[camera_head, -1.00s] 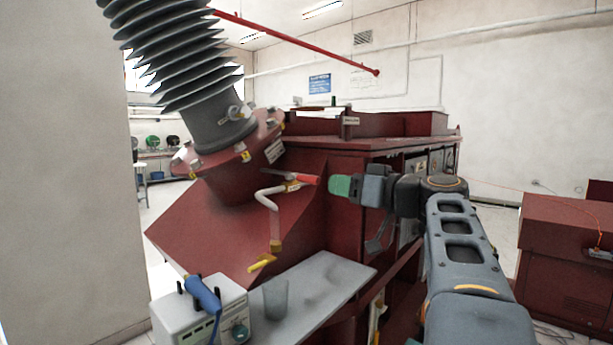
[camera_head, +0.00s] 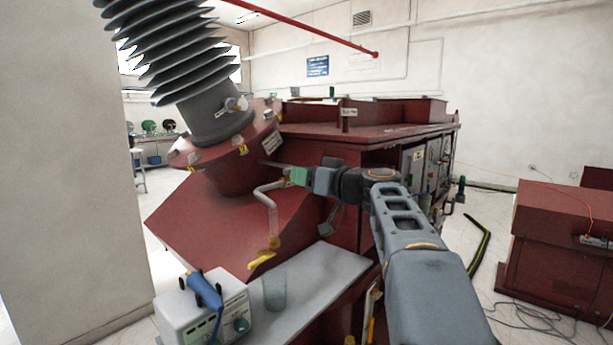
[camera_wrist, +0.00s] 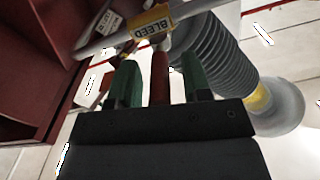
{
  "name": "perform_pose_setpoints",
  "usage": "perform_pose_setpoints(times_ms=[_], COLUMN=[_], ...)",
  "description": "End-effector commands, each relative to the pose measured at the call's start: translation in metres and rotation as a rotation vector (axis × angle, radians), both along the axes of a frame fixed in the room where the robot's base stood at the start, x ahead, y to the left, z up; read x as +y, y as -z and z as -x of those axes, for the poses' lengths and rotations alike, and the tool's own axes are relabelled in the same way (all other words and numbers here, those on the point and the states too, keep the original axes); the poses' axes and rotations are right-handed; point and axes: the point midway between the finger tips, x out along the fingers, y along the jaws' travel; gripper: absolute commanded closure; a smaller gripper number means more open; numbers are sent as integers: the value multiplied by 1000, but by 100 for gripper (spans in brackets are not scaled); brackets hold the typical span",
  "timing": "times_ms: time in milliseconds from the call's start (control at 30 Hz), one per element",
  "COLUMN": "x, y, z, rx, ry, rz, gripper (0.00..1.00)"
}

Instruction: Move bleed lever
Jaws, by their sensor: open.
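The red bleed lever (camera_wrist: 159,80) shows in the wrist view, standing between the two green fingers of my gripper (camera_wrist: 159,64). A gap shows on each side of the lever, so the fingers are around it and apart. A yellow tag marked BLEED (camera_wrist: 153,28) is just beyond the fingertips. In the head view my gripper (camera_head: 298,176) is at the top end of the bent white pipe (camera_head: 268,205). There the red handle is hidden by the gripper.
The ribbed grey bushing (camera_head: 177,60) rises from the red transformer tank (camera_head: 215,225) at left. A grey shelf (camera_head: 318,285) lies below the pipe, with a clear cup (camera_head: 275,292) and a white device (camera_head: 210,305). A yellow lever (camera_head: 261,260) is at the pipe's lower end.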

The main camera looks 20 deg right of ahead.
Motion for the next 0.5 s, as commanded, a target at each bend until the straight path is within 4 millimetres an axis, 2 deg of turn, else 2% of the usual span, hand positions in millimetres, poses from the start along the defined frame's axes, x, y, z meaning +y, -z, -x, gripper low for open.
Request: perform_pose_setpoints(times_ms=[67,500], x=[0,0], y=[0,0], z=[0,0], rx=[0,1], ry=[0,-1], rz=[0,0], gripper=[59,100])
